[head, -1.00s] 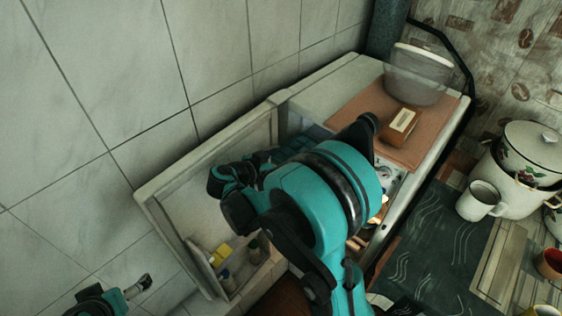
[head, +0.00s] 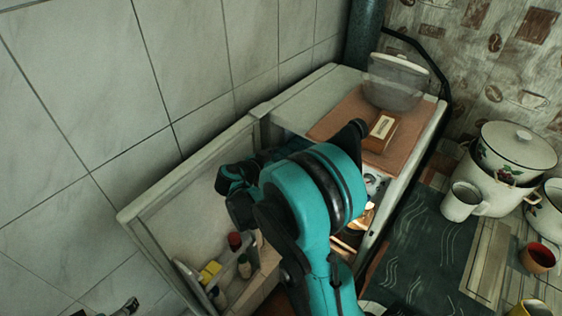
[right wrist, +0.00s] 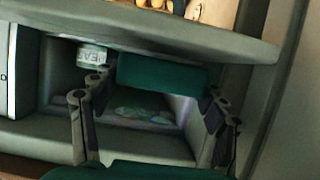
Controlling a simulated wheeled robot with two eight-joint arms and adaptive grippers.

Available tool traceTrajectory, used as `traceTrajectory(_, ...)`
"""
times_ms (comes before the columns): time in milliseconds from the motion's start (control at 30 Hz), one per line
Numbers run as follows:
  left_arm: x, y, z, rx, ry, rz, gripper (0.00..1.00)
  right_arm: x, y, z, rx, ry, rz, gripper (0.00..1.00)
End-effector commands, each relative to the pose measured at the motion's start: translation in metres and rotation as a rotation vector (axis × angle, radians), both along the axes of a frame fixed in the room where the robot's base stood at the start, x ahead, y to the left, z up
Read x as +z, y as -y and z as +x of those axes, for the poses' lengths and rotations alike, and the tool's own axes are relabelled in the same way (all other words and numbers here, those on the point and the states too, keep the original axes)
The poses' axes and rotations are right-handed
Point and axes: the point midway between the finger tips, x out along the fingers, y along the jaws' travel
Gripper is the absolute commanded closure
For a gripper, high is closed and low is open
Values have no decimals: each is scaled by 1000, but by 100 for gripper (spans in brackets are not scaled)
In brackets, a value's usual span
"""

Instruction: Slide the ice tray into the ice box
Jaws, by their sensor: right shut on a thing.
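The teal ice tray (right wrist: 162,74) shows in the right wrist view, inside the open compartment that looks like the ice box (right wrist: 125,144). My right gripper (right wrist: 156,88) is shut on the tray, with one finger at each side. The tray's far end lies beside a pale can with lettering (right wrist: 92,54). How deep the tray sits is hard to tell. Only the tip of my left gripper (head: 129,305) shows, at the bottom edge.
The fridge door (head: 185,210) stands open to the left, with bottles and a yellow item (head: 209,271) on its shelf. A box (head: 381,131) and a clear container (head: 394,85) stand on the fridge. Enamel pots (head: 508,160) and a mug (head: 463,200) are at the right.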

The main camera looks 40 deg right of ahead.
Motion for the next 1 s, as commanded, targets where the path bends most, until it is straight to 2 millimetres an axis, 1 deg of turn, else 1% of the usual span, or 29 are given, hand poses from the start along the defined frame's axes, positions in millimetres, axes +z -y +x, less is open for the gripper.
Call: traceTrajectory(1000, 2, 0, 0, 0, 0, 0, 0, -2, 73, 21, -2, -1, 0, 64)
